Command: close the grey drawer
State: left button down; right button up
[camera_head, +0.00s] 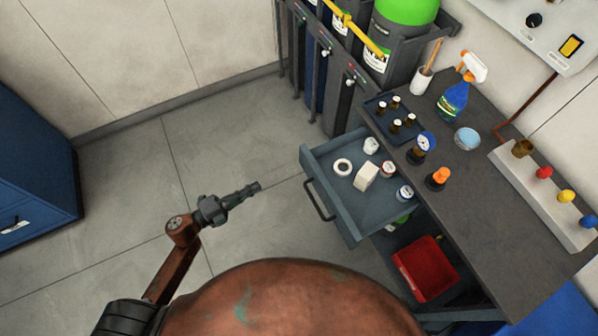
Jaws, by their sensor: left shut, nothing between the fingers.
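The grey drawer (352,207) is pulled out from the bench, to the left of the worktop, with its dark bar handle (318,201) on its front panel. Inside lie a white tape roll (343,167), a white box-like piece (366,177) and several small jars. My left gripper (256,186) is shut and empty, in front of the drawer and to the left of its handle, with a gap between them. My right gripper is not in view.
The dark bench top (459,198) carries a spray bottle (455,97), a tray of small bottles (384,118), a blue bowl (467,138) and other bottles. A red bin (426,268) sits below. Gas cylinders stand behind. Floor left of the drawer is clear.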

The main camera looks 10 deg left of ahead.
pick_arm(q)
jog(key=s+d+r+m+g+h, duration=0.1)
jog(key=d+r+m+g+h, duration=0.1)
jog(key=d+r+m, duration=0.15)
jog(key=b, duration=0.2)
send_near(307, 169)
jog(key=shift+n, duration=0.25)
jog(key=x, duration=0.5)
jog(key=shift+d+r, duration=0.1)
jog(key=shift+d, duration=0.15)
jog(key=shift+w+d, duration=0.4)
jog(key=shift+d, duration=0.15)
jog(key=shift+w, duration=0.1)
